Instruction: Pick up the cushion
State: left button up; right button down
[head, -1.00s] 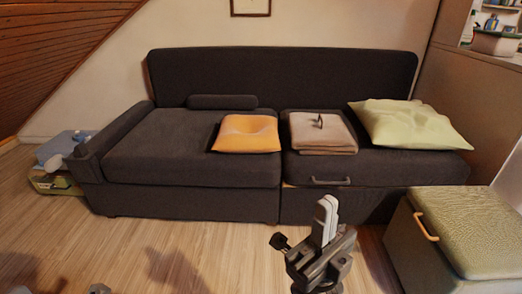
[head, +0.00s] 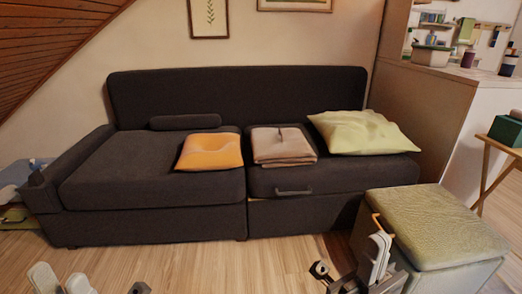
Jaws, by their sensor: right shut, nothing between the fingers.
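An orange cushion (head: 209,151) lies flat near the middle front of the dark sofa's seat. A larger pale yellow-green cushion (head: 362,132) lies at the seat's right end. A small dark bolster (head: 185,122) lies against the backrest on the left. My right gripper (head: 379,243) is shut and empty, low at the right, in front of the lidded ottoman and well short of the cushions.
The sofa (head: 140,215) spans the middle, with a drawer handle below its seat. A folded beige blanket (head: 283,146) lies between the two coloured cushions. The ottoman (head: 440,222) stands at the right front. Wooden floor (head: 205,262) before the sofa is clear.

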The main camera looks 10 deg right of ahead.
aim_at(220, 151)
jog(key=z, duration=0.7)
jog(key=i, duration=1)
jog(key=z, duration=0.05)
